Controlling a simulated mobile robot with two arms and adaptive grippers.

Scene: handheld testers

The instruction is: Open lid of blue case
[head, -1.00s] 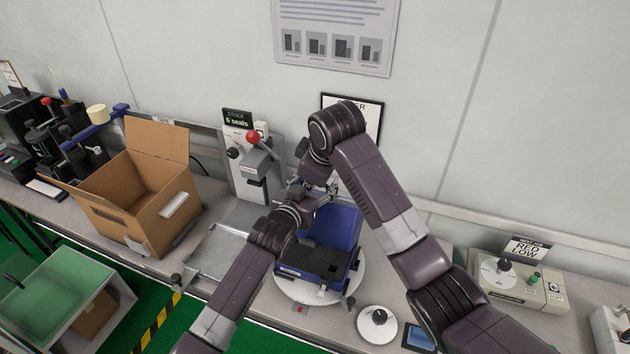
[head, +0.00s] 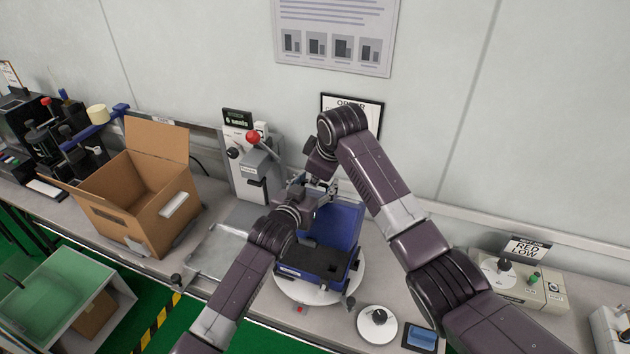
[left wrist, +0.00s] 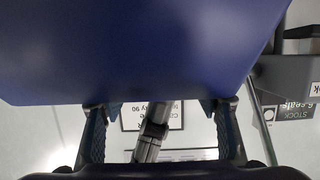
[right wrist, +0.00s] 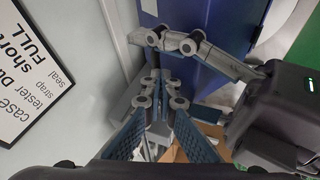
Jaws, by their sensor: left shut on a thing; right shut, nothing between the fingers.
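The blue case (head: 303,281) sits on a round white turntable (head: 290,296), with its dark inside showing. Its lid (head: 342,225) stands raised at the back. The lid or another blue panel of the case (left wrist: 140,50) fills the top of the left wrist view. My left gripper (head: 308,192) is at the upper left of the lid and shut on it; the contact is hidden. My right gripper (right wrist: 158,100) is shut and empty, close to the blue case (right wrist: 205,65). In the head view its tips are partly hidden behind the lid and left gripper.
A grey press with a red knob (head: 253,137) stands close left of the case. A metal tray (head: 217,250) and an open cardboard box (head: 140,210) lie further left. A round dial (head: 377,325) is at the front right. A framed sign (head: 365,112) stands behind.

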